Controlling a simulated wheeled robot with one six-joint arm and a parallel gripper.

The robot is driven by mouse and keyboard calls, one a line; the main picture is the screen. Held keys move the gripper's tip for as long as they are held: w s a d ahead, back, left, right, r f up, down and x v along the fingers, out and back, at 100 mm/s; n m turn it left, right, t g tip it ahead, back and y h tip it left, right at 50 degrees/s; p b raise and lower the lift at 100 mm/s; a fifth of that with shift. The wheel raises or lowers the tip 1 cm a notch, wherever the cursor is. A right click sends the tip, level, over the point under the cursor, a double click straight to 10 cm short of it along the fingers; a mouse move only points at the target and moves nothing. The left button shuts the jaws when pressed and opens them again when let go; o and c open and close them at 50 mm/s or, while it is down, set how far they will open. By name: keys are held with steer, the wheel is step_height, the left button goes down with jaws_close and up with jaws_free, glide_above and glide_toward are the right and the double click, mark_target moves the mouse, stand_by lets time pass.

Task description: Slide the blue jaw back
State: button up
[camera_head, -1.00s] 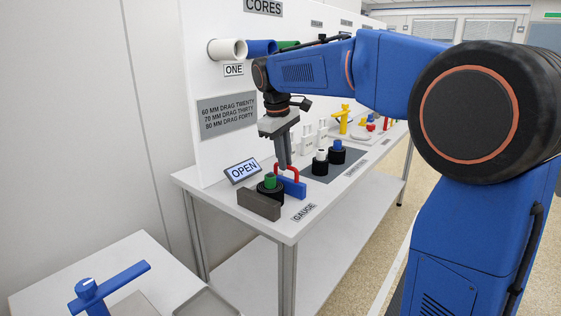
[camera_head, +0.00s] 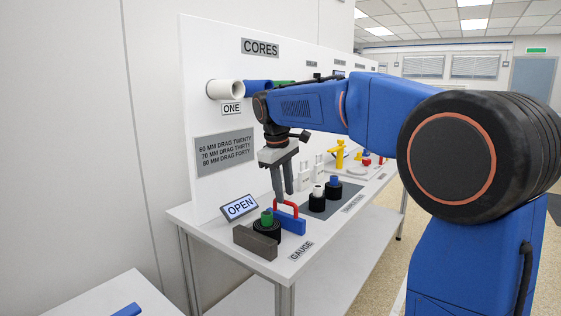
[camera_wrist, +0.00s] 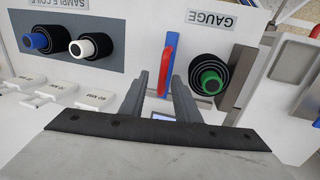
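The blue jaw (camera_head: 291,223) stands on the gauge bench with a red loop handle (camera_head: 288,205) on top. Beside it is a black coil on a green core (camera_head: 267,217), then a grey fixed block (camera_head: 256,243). My gripper (camera_head: 281,196) is at the red handle, fingers pointing down. In the wrist view my gripper (camera_wrist: 160,80) has its fingers apart, with the blue jaw (camera_wrist: 160,93) and red handle (camera_wrist: 171,52) showing between and beyond the tips. I cannot tell whether a finger touches the handle. The coil (camera_wrist: 209,82) lies just right of the fingers there.
An OPEN sign (camera_head: 240,207) stands behind the coil. Two more coils, with white (camera_head: 317,191) and blue (camera_head: 334,181) cores, sit on a grey mat farther along. White blocks (camera_head: 305,180) stand behind them. The bench front near the GAUGE label (camera_head: 301,250) is clear.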

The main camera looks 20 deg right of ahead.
step_height(320, 180, up, 16)
steer(key=s+a, duration=0.1)
steer(key=a, duration=0.1)
steer(key=shift+s+a+f, duration=0.2)
steer(key=shift+s+a, duration=0.05)
steer(key=shift+s, duration=0.15)
steer(key=s+d+f+m+t+y, duration=0.1)
steer(key=s+d+f+m, duration=0.2)
steer(key=s+f, duration=1.3)
steer(key=s+d+f+m+t, duration=0.2)
steer(key=s+d+f+m, duration=0.2)
steer(key=s+f, duration=1.3)
steer(key=shift+s+d+t+y, duration=0.15)
steer(key=shift+s+t+y, duration=0.15)
steer(key=shift+s+y, duration=0.1)
